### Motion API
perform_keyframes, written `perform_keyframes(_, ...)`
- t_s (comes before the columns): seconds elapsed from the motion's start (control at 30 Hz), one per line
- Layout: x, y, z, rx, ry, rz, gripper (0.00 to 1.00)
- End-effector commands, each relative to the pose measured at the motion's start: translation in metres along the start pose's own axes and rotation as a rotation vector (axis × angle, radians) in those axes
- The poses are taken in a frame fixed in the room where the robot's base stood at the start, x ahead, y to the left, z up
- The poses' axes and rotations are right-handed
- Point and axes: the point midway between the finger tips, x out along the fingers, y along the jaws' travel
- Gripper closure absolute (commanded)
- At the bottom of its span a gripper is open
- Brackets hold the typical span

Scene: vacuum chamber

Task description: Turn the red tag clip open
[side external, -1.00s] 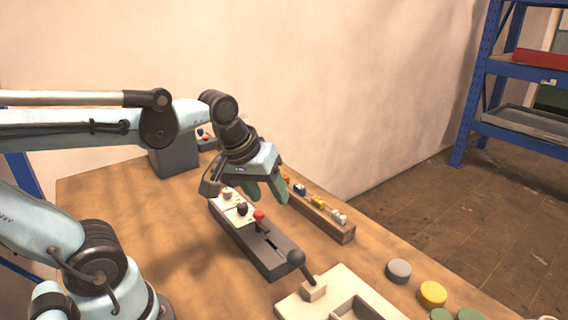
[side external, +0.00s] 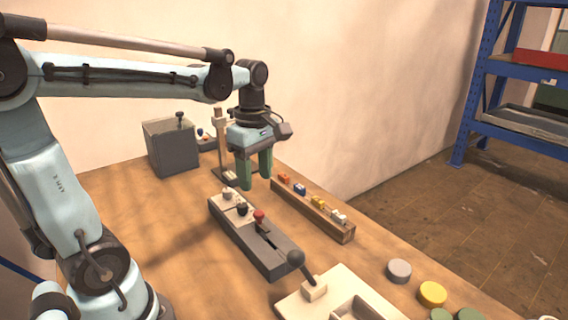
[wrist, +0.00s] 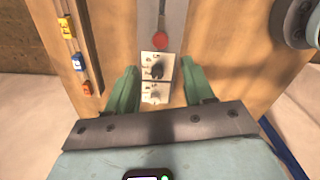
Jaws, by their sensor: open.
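The red tag clip (side external: 284,178), orange-red in the picture, sits at the far end of a wooden rail (side external: 345,235). In the wrist view the clip (wrist: 87,88) is left of my gripper, beyond the left finger. My gripper (side external: 252,181) points down with its green fingers apart and nothing between them. In the wrist view my gripper (wrist: 159,70) is over the end of the grey panel box, not over the rail. Whether the clip is turned is too small to tell.
Blue (side external: 299,189), yellow (side external: 318,202) and white (side external: 339,215) clips share the rail. Left of it lies a grey box (side external: 268,253) with a red-topped lever (side external: 259,216) and black knobs.

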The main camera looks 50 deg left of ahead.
Motion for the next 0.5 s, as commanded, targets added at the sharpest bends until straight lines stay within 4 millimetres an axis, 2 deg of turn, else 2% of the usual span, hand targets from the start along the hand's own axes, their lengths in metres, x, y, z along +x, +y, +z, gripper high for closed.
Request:
perform_keyframes(0.3, 0.048, 0.000, 0.000, 0.002, 0.000, 0.001, 0.48)
perform_keyframes(0.5, 0.071, 0.000, 0.000, 0.003, 0.000, 0.001, 0.48)
